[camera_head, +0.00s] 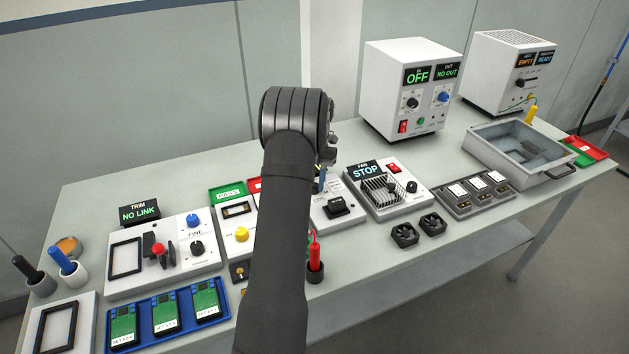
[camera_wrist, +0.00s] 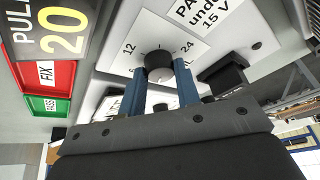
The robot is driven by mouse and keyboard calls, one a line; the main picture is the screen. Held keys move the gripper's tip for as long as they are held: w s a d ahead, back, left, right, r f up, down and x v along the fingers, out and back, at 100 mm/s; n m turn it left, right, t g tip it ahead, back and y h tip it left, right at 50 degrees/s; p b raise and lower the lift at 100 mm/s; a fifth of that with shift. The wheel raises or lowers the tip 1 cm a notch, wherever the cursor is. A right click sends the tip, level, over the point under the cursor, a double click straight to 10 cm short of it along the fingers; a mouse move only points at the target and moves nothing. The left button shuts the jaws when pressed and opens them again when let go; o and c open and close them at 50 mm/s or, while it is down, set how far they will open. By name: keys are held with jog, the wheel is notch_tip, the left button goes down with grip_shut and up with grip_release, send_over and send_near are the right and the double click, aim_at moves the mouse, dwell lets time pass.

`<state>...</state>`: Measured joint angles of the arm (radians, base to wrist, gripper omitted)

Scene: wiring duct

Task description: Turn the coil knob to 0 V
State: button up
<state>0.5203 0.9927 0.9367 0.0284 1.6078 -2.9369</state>
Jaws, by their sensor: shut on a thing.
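The coil knob (camera_wrist: 159,62) is a round black knob on a white dial plate in the wrist view. The marks 12 and 24 show to its left and right; the lower marks are mostly hidden by my fingers. A pale mark near the knob's upper edge seems to point between 12 and 24, but it is too small to read surely. My gripper (camera_wrist: 160,76) has its two blue fingers on either side of the knob, shut on it. In the head view my arm hides the knob, and only a bit of a blue finger (camera_head: 321,181) shows.
A sign (camera_wrist: 55,28) reads "PULL 20". A red FIX tray (camera_wrist: 44,72) and green PASS tray (camera_wrist: 42,107) lie beside the panel. A black block (camera_wrist: 224,76) stands close right of the knob. The fan unit (camera_head: 388,190) is right of my arm.

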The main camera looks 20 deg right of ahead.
dwell(0.4)
jog(key=o, duration=1)
jog(key=v, duration=1.2)
